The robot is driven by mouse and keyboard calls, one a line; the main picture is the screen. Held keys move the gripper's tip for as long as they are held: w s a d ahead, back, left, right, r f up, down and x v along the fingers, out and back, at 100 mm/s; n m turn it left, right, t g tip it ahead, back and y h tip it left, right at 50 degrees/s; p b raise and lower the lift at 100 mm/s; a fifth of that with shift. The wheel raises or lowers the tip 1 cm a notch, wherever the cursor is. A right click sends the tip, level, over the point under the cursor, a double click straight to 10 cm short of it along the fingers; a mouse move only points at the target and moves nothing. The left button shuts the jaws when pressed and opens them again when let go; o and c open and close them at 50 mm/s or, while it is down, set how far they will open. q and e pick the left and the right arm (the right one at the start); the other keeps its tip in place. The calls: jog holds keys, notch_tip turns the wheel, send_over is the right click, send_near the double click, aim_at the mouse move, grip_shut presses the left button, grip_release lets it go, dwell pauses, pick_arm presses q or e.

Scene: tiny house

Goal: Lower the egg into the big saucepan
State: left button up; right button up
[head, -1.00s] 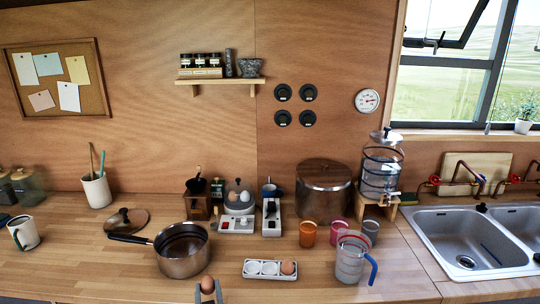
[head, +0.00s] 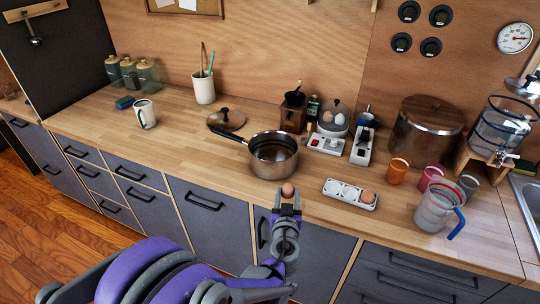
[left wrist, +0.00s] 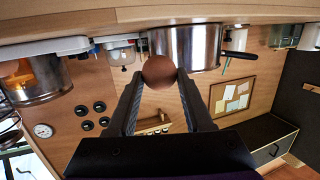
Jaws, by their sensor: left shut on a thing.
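My left gripper (head: 287,203) is shut on a brown egg (head: 288,190), held at the front edge of the counter. The egg also shows between the fingertips in the left wrist view (left wrist: 158,71). The big saucepan (head: 273,166), steel with a black handle pointing left, stands on the counter just behind and slightly left of the egg. Its open top shows a dark inside. In the left wrist view the saucepan (left wrist: 190,45) appears upside down, beyond the egg. The egg is outside the pan. My right gripper is not in view.
A lid (head: 227,119) lies behind the handle. An egg cooker (head: 333,121), a grinder and a glass jug (head: 437,207) stand on the counter. Bare wood lies left of the pan.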

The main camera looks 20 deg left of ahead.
pick_arm(q)
jog(key=w+a+r+p, duration=0.3)
jog(key=w+a+r, duration=0.2)
jog(key=w, duration=0.3)
jog(key=w+a+r+p, duration=0.3)
jog(key=w+a+r, duration=0.2)
jog(key=w, duration=0.3)
jog(key=shift+w+a+r, duration=0.3)
jog(key=shift+w+r, duration=0.1)
jog(key=shift+r, duration=0.5)
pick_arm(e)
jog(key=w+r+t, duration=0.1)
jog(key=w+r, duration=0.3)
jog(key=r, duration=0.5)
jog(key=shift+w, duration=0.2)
pick_arm(q)
jog(key=shift+w, duration=0.1)
jog(key=shift+x, duration=0.85)
